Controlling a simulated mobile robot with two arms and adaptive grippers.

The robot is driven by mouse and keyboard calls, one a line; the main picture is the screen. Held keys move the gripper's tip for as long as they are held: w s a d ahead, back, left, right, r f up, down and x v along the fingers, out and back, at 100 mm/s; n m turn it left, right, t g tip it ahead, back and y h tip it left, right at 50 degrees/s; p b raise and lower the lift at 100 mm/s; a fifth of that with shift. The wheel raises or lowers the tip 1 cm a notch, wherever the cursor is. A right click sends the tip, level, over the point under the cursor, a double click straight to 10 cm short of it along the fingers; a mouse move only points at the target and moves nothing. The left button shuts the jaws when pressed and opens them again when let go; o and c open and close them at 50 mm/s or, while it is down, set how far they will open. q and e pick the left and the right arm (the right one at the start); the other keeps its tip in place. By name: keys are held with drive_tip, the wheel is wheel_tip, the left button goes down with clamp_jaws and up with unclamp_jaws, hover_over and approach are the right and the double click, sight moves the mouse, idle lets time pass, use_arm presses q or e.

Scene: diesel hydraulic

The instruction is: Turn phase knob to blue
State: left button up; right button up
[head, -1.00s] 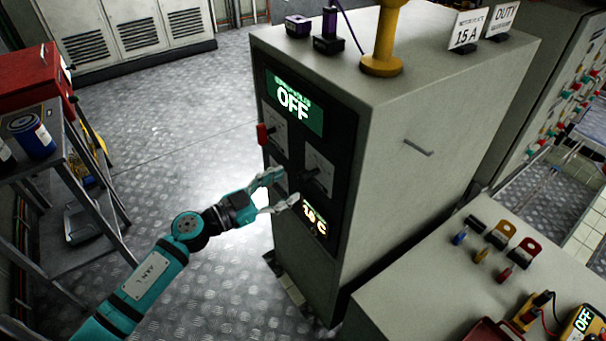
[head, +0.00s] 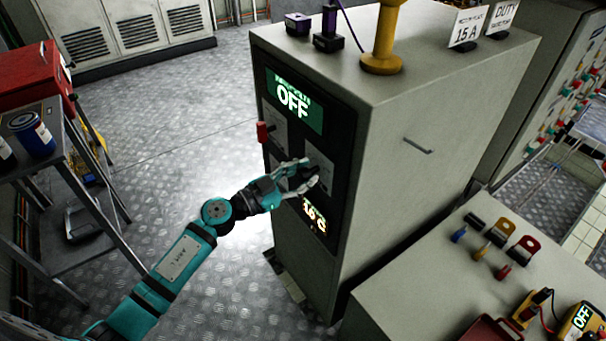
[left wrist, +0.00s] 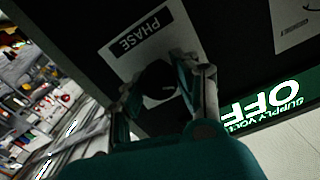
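The phase knob (left wrist: 158,82) is black and sits on a pale plate marked PHASE (left wrist: 140,42) in the left wrist view. In the head view the knob is mostly hidden by my left gripper (head: 312,173), which is at the front panel of the grey cabinet (head: 430,130). Its fingers are apart, one on each side of the knob; contact is not clear. No blue mark is readable on the plate. The green display (head: 294,103) reads OFF. My right gripper is not in view.
A red-handled switch (head: 263,133) sticks out on the panel's left. A lit readout (head: 314,215) is below the gripper. A metal rack with a blue can (head: 32,135) stands at left. A bench (head: 440,285) with tools is at lower right.

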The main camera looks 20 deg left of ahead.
use_arm(q)
clamp_jaws()
